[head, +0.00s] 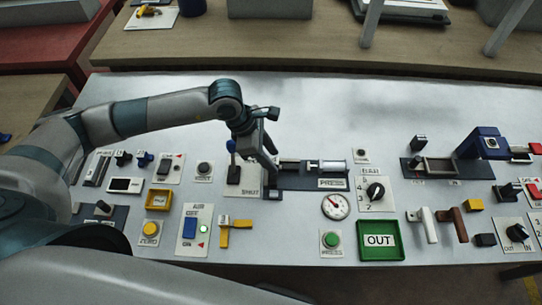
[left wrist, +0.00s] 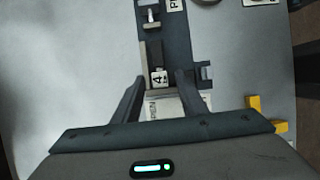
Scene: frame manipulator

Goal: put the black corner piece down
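My left gripper (head: 268,160) is over the left end of the dark press fixture (head: 310,182). In the left wrist view its two fingers (left wrist: 160,84) stand apart, with a white marked block (left wrist: 159,77) of the fixture showing between them. I see nothing clamped between the fingers. A small dark block (head: 272,193) sits at the fixture's front left corner; it also shows beside the right finger in the left wrist view (left wrist: 207,74). I cannot tell for certain which dark thing is the black corner piece. My right gripper is not in view.
A lever on a plate marked SHUT (head: 248,191) stands left of the fixture. A gauge (head: 335,207), a knob (head: 375,192), a green OUT tray (head: 402,246) and a yellow angled piece (head: 236,231) lie nearer the front. The table's back strip (head: 340,110) is clear.

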